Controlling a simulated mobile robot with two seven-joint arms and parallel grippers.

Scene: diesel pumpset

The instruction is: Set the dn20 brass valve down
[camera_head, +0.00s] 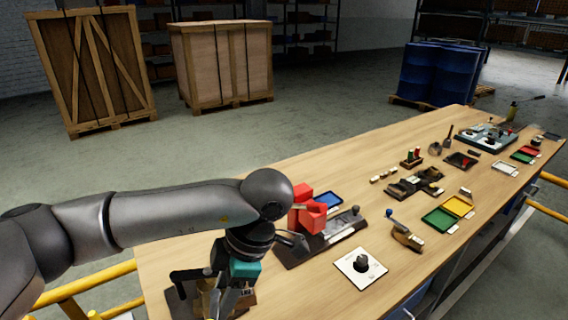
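My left gripper (232,268) points down over the near left part of the workbench, below my grey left arm. Its fingers are dark and partly hidden by the wrist, so I cannot tell whether they are shut. A brass-coloured part (207,298) shows under the gripper, above or on a dark base; it may be the dn20 brass valve, but most of it is hidden. A teal block (245,270) shows at the gripper. A brass-coloured fitting with a blue handle (406,238) lies farther right on the bench. My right gripper is not in view.
The wooden bench (300,170) has clear room at its back left. A red vise-like device (308,212), a white plate with a black knob (360,266), and green (439,219) and yellow (458,206) trays stand to the right. Yellow rails (85,285) run alongside.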

